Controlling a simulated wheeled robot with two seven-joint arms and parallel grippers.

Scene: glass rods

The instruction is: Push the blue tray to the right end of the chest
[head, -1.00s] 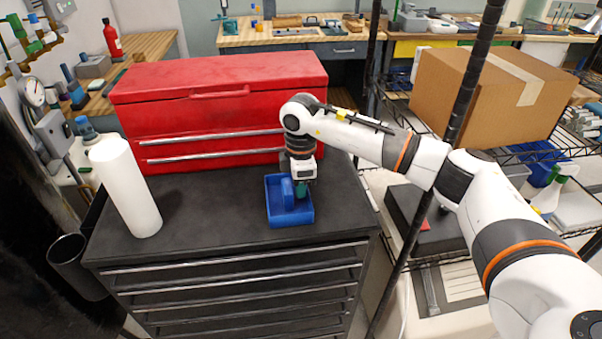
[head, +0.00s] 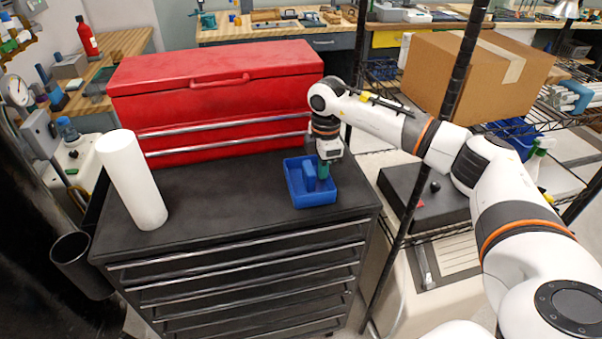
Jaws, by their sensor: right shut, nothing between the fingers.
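The blue tray (head: 316,203) sits on the black top of the chest (head: 230,201), toward its right end, with some bare top to the right of it. The tray has a raised blue handle or divider (head: 308,177) in its middle. My right gripper (head: 323,178) points down into the tray, on the right side of the divider. Its teal fingers are shut with nothing between them. I cannot tell whether the fingertips touch the tray wall. My left gripper is not in view.
A red toolbox (head: 215,95) stands along the back of the chest top. A white roll (head: 134,185) stands upright at the left end. A wire shelf with a cardboard box (head: 440,80) and a black post (head: 440,130) is on the right. The middle of the top is clear.

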